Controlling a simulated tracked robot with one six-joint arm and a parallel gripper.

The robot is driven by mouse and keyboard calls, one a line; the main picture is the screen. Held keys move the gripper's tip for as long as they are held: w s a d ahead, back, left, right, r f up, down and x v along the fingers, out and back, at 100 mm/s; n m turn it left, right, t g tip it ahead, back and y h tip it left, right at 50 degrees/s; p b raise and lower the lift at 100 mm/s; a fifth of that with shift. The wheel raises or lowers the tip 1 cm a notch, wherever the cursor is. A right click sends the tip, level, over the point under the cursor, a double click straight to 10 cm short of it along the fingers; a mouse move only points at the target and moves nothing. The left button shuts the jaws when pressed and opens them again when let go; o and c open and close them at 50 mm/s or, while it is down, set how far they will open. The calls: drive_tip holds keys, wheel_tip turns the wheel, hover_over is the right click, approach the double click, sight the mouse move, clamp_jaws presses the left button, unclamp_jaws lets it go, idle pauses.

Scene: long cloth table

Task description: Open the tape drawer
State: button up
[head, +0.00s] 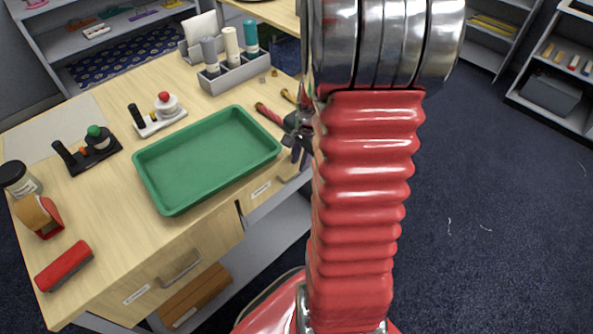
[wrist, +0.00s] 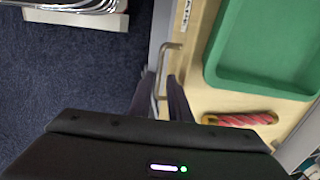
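The tape drawer (head: 262,190) is a light wood front under the right part of the table's near edge, and looks shut. Its white label, partly readable as tape (wrist: 185,14), and its metal bar handle (wrist: 163,62) show in the wrist view. My gripper (head: 298,158) is at the table's near edge, and my arm hides part of the drawer front. In the wrist view, my gripper's dark fingers (wrist: 161,78) stand on either side of the handle bar. A gap shows between them, wider than the bar; I cannot tell if either finger touches it.
A green tray (head: 207,158) lies on the table close above the drawer. A red-handled tool (head: 268,113) lies beside it, near my gripper. A second drawer (head: 170,270) with its own handle is to the left. Open floor (head: 500,220) lies to the right.

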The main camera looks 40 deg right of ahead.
sight(296, 174)
drive_tip(key=shift+w+f, duration=0.2)
drive_tip(key=shift+f, duration=0.75)
drive_tip(key=shift+w+f, duration=0.2)
drive_tip(key=shift+f, duration=0.8)
drive_tip(key=shift+w+f, duration=0.2)
drive_tip(key=shift+f, duration=0.75)
drive_tip(key=shift+c, duration=0.3)
clamp_jaws()
